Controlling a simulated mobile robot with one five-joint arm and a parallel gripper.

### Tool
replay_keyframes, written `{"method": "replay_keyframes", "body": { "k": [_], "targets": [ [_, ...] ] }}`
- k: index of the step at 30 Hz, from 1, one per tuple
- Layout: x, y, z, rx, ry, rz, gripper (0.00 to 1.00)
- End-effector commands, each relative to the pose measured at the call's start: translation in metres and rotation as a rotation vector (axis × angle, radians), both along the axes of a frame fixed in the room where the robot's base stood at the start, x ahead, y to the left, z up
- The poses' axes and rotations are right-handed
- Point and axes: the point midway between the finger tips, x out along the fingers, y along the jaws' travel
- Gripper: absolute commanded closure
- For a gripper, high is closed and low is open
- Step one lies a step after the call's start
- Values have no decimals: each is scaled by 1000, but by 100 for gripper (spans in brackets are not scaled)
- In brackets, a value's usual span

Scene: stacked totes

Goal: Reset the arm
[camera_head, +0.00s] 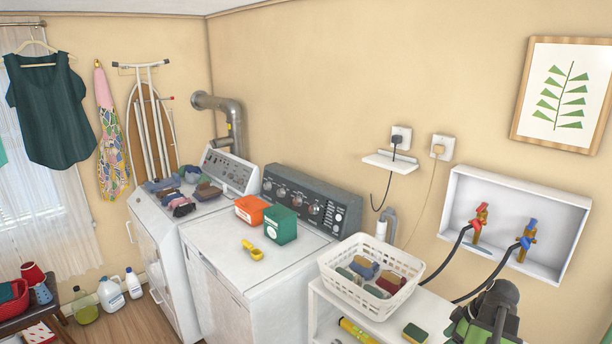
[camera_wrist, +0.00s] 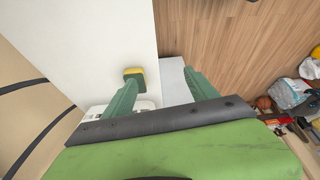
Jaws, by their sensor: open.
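My gripper (camera_wrist: 162,77) shows in the wrist view as two green fingers spread apart. The space between them is empty; a strip of white surface and wood floor show beyond. A yellow and dark green sponge (camera_wrist: 134,72) appears right by the left fingertip, over a white surface; I cannot tell whether they touch. In the head view a sponge (camera_head: 415,333) lies on the white shelf unit (camera_head: 436,308). My green and dark grey arm stands at the bottom right of the head view, beside that unit; its fingertips are not clear there.
A white basket (camera_head: 340,283) with folded cloths stands on the shelf unit. Behind it are a washer and a dryer (camera_head: 215,240) with an orange box (camera_head: 251,210), a green box (camera_head: 281,224) and a yellow scoop (camera_head: 252,250). A valve box (camera_head: 515,222) is on the wall near my arm.

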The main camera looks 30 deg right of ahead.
Motion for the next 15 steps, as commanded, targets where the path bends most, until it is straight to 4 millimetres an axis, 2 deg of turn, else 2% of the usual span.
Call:
{"method": "replay_keyframes", "body": {
  "k": [5, 8, 11, 14, 15],
  "targets": [
    [53, 43, -1, 0, 0, 118, 33],
    [87, 78, -2, -2, 5, 203, 33],
    [126, 128, -4, -10, 15, 318, 33],
    [166, 200, -8, -21, 40, 448, 33],
    [180, 232, -9, -25, 56, 488, 33]
  ]
}}
